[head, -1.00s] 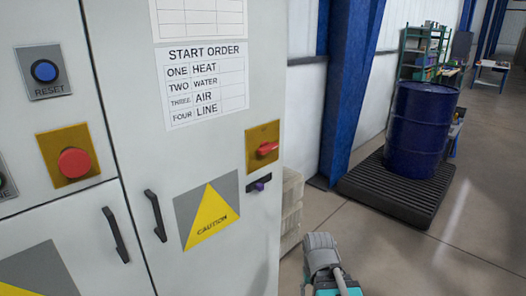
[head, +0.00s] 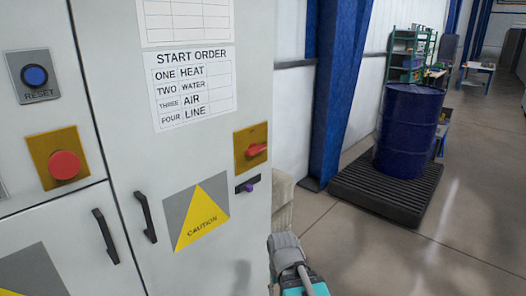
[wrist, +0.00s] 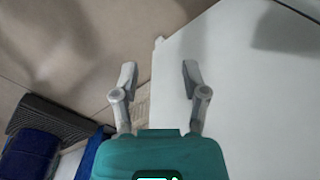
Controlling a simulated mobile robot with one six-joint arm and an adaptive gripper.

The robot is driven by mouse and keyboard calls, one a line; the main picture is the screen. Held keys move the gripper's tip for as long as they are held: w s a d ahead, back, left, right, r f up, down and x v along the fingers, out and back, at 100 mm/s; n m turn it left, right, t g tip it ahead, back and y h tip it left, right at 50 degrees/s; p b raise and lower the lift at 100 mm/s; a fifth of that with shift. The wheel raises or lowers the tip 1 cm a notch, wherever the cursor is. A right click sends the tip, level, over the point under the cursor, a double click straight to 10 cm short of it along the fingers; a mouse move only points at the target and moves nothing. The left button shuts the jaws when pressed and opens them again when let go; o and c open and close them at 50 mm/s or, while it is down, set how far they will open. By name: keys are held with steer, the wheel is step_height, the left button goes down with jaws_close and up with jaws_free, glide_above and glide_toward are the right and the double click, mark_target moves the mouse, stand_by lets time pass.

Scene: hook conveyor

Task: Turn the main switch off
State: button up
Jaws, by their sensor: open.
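The main switch (head: 257,150) is a red handle on a yellow plate, at the right edge of the grey cabinet door (head: 150,170). The handle lies roughly level. A small purple-tipped part (head: 248,187) sits just below it. My gripper (wrist: 158,75) is open and empty in the wrist view, with the cabinet's pale surface beyond its right finger and floor beyond its left. In the head view my arm shows low, below and right of the switch, apart from it. The switch is not seen in the wrist view.
A red push button (head: 65,165) and a blue reset button (head: 36,75) are on the cabinet's left. A door handle (head: 146,216) sticks out beside the caution sign (head: 197,212). A blue drum (head: 408,130) stands on a black pallet (head: 385,195) at right. The floor between is clear.

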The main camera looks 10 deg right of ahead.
steer(key=w+a+r+m+t+y+p, duration=0.1)
steer(key=w+a+r+y+p, duration=0.1)
steer(key=w+r+y+p, duration=0.35)
steer(key=m+t+y+p, duration=0.5)
steer(key=t+y+p, duration=0.3)
steer(key=y+p, duration=0.15)
glide_toward(260, 150)
steer(key=v, duration=0.4)
steer(key=shift+f, duration=0.3)
steer(key=shift+a, duration=0.1)
steer(key=x, duration=1.3)
steer(key=shift+w+a+r, duration=0.15)
steer(key=shift+a+r, duration=0.05)
steer(key=shift+r, duration=0.1)
steer(key=shift+c, duration=0.2)
jaws_close()
steer(key=shift+d, duration=0.1)
